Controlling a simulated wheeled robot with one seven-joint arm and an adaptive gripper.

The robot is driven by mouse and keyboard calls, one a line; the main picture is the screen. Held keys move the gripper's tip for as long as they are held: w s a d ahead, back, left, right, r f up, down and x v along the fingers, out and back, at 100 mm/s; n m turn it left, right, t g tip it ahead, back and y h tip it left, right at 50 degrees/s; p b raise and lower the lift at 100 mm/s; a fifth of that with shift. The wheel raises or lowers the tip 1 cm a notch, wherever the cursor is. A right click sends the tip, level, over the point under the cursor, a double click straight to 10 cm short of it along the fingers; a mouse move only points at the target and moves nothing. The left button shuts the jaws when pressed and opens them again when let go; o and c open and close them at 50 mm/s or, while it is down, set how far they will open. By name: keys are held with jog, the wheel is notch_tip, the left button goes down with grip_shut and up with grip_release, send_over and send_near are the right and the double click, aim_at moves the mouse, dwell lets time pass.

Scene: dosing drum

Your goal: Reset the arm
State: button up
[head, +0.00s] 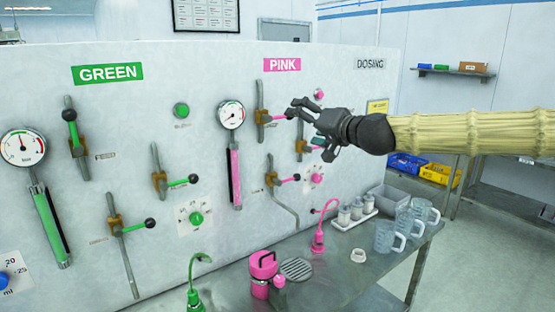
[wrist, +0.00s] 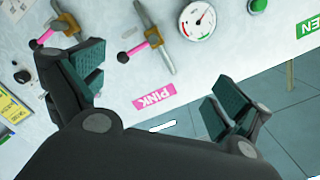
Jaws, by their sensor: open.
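My gripper (head: 314,128) is at the end of my arm, which reaches in from the right in front of the PINK side of the panel (head: 345,75). Its jaws are spread and nothing is between them. In the head view the fingers are close to the upper pink lever (head: 279,118); I cannot tell there whether they touch it. In the wrist view my gripper (wrist: 157,92) has its two fingers wide apart, with the PINK label (wrist: 153,96) showing between them. A pink lever (wrist: 141,47) with a black knob lies beyond the fingers there, and another stands near the left finger.
Pink and green levers and gauges (head: 231,115) cover the panel. The metal bench (head: 340,275) below holds a pink canister (head: 262,272), a pink spout (head: 319,237), white containers and clear jugs (head: 386,237). Blue and yellow bins (head: 435,173) are behind my arm at right.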

jog(key=s+a+f+g+h, duration=0.15)
jog(key=s+f, duration=0.35)
jog(key=f, duration=1)
jog(key=s+a+f+g+h, duration=0.1)
jog(key=s+f+g, duration=0.3)
jog(key=f, duration=1.2)
jog(key=s+a+f+g+h, duration=0.15)
jog(key=s+f, duration=0.35)
jog(key=f, duration=1)
jog(key=s+d+f+g+h, duration=0.15)
jog(key=s+d+f, duration=0.25)
jog(key=s+f, duration=0.6)
jog(key=s+d+f+g+h, duration=0.1)
jog(key=s+d+f+g, duration=0.15)
jog(key=s+f, duration=0.75)
jog(key=s+d+f+n+g+h, duration=0.1)
jog(key=s+d+f, duration=0.25)
jog(key=s, duration=0.35)
jog(key=s+d+f+g+h, duration=0.1)
jog(key=s+d+f, duration=0.1)
jog(key=s+d, duration=0.45)
jog(key=s+d+f+n+g+h, duration=0.1)
jog(key=s+d+f+h, duration=0.15)
jog(key=s, duration=0.55)
notch_tip(320, 180, down, 9)
jog(key=y+b, duration=0.1)
jog(key=b, duration=0.9)
jog(key=shift+d+m, duration=0.25)
jog(key=shift+m, duration=0.05)
jog(key=shift+r, duration=0.1)
